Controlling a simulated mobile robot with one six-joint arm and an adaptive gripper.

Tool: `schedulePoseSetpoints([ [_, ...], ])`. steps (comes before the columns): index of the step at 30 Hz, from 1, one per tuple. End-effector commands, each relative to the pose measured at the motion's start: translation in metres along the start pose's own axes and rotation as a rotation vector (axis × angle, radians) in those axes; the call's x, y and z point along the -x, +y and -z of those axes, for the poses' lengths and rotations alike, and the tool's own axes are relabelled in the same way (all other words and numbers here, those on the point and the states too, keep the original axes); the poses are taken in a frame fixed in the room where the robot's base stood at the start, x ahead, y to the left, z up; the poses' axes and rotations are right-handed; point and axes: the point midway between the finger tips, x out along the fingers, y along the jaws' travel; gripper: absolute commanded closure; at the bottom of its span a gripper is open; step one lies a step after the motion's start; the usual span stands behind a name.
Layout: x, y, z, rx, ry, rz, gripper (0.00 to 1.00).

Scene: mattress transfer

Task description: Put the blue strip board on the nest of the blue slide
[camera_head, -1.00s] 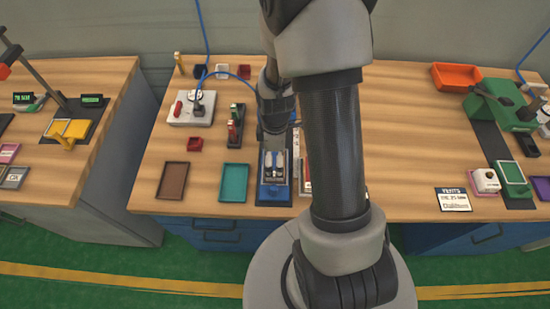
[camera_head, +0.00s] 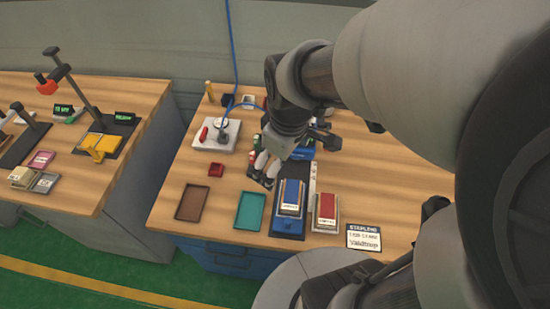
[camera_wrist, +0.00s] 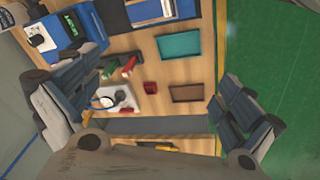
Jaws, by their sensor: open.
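A blue board with a white label (camera_head: 291,192) rests on the blue slide (camera_head: 287,228) at the front end of a dark rail. From this angle I cannot tell how exactly it is seated in the nest. In the wrist view the blue board (camera_wrist: 150,12) shows at the top edge. My gripper (camera_head: 262,169) is open and empty, behind and left of the board and apart from it. Its spread fingers also show in the wrist view (camera_wrist: 155,110), with nothing between them. A blue machine (camera_wrist: 40,36) stands at the rail's far end, partly hidden by my gripper in the head view.
A red labelled block (camera_head: 325,208) sits right of the blue slide. A teal tray (camera_head: 249,211) and a brown tray (camera_head: 192,203) lie left. A dark red box (camera_head: 216,169) and a white device (camera_head: 217,135) are behind them. A printed card (camera_head: 363,238) lies at the front edge.

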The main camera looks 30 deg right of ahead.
Motion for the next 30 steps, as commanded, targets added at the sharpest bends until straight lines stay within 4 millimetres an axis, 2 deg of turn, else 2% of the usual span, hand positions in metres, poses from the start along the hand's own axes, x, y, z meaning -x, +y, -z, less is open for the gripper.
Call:
schedulePoseSetpoints([
  [1, 0.021, -0.011, -0.002, -0.058, 0.036, -0.02, 0.0],
  [3, 0.044, -0.027, -0.009, -0.157, 0.076, -0.033, 0.0],
  [6, 0.07, -0.047, -0.021, -0.288, 0.129, -0.04, 0.0],
  [10, 0.089, -0.067, -0.036, -0.419, 0.183, -0.037, 0.0],
  [16, 0.099, -0.079, -0.047, -0.513, 0.218, -0.028, 0.0],
  [30, 0.099, -0.079, -0.048, -0.519, 0.218, -0.027, 0.0],
])
